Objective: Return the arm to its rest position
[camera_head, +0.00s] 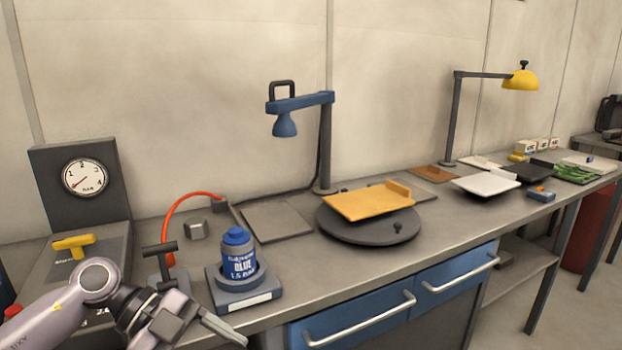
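My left arm comes in at the lower left, over the near edge of the workbench. My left gripper (203,330) is at the bottom of the picture, in front of and below the blue paint can (239,262). It appears clear of the can, and I see nothing held in it. Its fingers are partly cut off by the frame, so I cannot tell how far apart they are. My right arm and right gripper are not in view.
The can stands on a grey scale-like base (243,290). A lever device (160,268) and red hose (190,198) stand near my arm. A gauge panel (83,182) is behind it. A turntable (368,230) bears an orange board (368,203). Blue drawers (368,318) front the bench.

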